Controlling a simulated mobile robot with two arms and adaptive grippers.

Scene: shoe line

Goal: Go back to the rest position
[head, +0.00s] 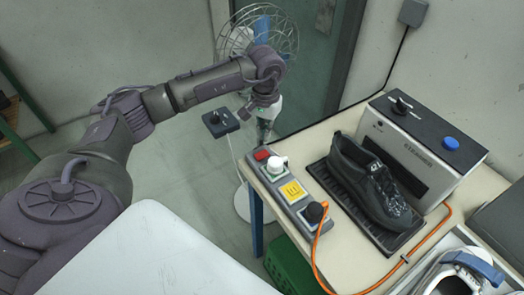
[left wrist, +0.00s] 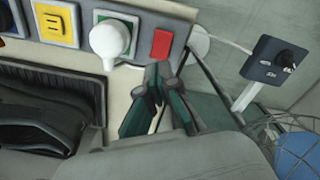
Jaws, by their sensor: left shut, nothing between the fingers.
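My left arm reaches across the head view from the left. Its gripper (head: 265,130) hangs pointing down just off the table's far left corner, beside the grey control box, partly hidden by the wrist. In the left wrist view the dark green fingers (left wrist: 157,82) are together with nothing between them, near the red button (left wrist: 162,43) and white knob (left wrist: 109,38); I cannot tell whether they touch the box. My right gripper is not in view.
On the table (head: 324,130), a black shoe (head: 372,185) sits on a black tray (head: 382,236) before a grey machine (head: 425,148). The control box (head: 292,195) lies left of it. A fan (head: 258,35) and a small switch post (head: 220,122) stand behind. An orange cable (head: 388,275) crosses the table.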

